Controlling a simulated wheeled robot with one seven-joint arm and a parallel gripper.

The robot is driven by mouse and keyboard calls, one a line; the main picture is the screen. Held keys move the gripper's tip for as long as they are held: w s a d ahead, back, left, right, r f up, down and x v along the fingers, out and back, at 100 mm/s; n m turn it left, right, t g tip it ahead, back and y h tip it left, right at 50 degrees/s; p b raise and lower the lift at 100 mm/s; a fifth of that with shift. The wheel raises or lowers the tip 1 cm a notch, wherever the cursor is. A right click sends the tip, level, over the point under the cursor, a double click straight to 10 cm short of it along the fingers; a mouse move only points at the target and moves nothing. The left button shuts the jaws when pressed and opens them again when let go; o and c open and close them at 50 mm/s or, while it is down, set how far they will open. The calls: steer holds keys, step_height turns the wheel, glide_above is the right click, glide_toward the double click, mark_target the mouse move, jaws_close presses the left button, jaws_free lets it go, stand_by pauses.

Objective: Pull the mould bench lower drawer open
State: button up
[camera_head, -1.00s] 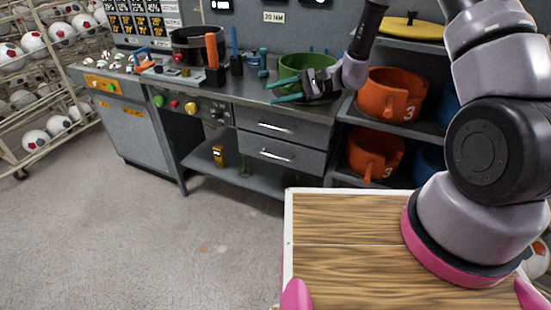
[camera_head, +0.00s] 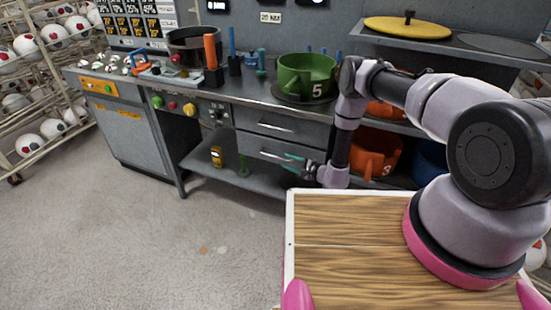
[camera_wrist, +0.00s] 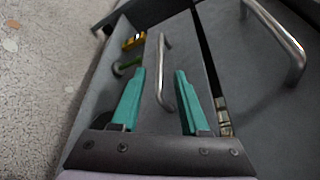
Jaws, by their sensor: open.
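The mould bench (camera_head: 225,92) stands across the room with two grey drawers on its right part. My gripper (camera_head: 290,160) is in front of the lower drawer, teal fingers open. In the wrist view, the lower handle (camera_wrist: 164,85) lies between the two open fingers of my gripper (camera_wrist: 160,72). I cannot tell whether they touch it. The upper drawer's handle (camera_wrist: 283,40) is to the right there.
A green pot (camera_head: 305,75) marked 5 stands on the bench top. Orange pots (camera_head: 372,150) sit on shelves to the right. A yellow item (camera_head: 216,156) is on the low shelf left of the drawers. The floor (camera_head: 110,235) in front is clear.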

mark_target(278, 158)
steer(key=x, duration=0.8)
steer(key=shift+c, duration=0.3)
jaws_close()
steer(key=shift+s, duration=0.1)
stand_by(0.9)
